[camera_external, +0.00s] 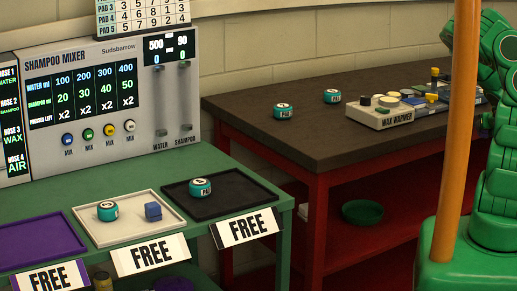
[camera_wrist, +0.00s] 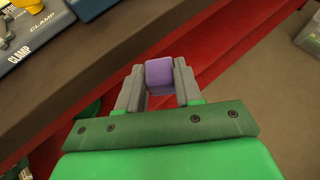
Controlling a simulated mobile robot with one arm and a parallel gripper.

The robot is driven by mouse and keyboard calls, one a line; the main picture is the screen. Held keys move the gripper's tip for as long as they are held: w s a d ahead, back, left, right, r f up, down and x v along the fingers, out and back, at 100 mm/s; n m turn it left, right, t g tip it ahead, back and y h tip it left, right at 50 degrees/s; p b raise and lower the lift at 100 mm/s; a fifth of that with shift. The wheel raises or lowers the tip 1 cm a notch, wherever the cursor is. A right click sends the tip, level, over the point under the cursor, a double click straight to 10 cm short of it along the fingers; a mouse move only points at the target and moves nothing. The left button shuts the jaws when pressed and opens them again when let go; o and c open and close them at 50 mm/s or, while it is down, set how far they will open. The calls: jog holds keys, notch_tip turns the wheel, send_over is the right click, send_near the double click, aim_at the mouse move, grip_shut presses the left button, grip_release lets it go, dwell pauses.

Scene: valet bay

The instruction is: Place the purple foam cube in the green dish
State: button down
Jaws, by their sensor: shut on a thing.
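In the wrist view my gripper (camera_wrist: 159,82) is shut on the purple foam cube (camera_wrist: 159,72), which sits between the two grey fingers. Below the cube I see red surfaces of the bench. The green dish (camera_external: 362,212) rests on the red lower shelf of the dark-topped bench in the external view. A small green curved piece (camera_wrist: 88,109) shows at the left in the wrist view; I cannot tell for certain whether it is the dish. My gripper and the cube are not visible in the external view, where only my green arm shows at the right.
The wax warmer (camera_external: 382,119) and two teal pucks (camera_external: 283,111) (camera_external: 332,96) stand on the dark bench top (camera_external: 240,108). An orange post (camera_external: 459,120) stands before my arm.

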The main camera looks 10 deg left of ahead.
jog(key=s+a+f+n+g+y, duration=0.1)
jog(key=a+f+n+y, duration=0.15)
jog(key=f, duration=0.55)
jog(key=a+f+n+g+y, duration=0.15)
jog(key=a+f, duration=0.25)
jog(key=f, duration=0.4)
jog(key=s+a+f+n+g+y, duration=0.2)
jog(key=s+a+f+n, duration=0.15)
jog(key=a+f, duration=0.25)
jog(key=s+a+f+n+g+y, duration=0.2)
jog(key=a+f+n+g, duration=0.15)
jog(key=a+f, duration=0.35)
jog(key=shift+t+y, duration=0.3)
jog(key=shift+t, duration=0.1)
jog(key=w+a, duration=0.2)
jog(key=a, duration=0.3)
jog(key=w+a, duration=0.2)
jog(key=a, duration=0.3)
jog(key=w+a, duration=0.2)
jog(key=a, duration=0.4)
jog(key=shift+w+r, duration=0.15)
jog(key=shift+w, duration=0.1)
jog(key=shift+f, duration=1.8)
jog(key=c, duration=0.8)
grip_release()
jog(key=shift+o, duration=0.2)
jog(key=v, duration=1.2)
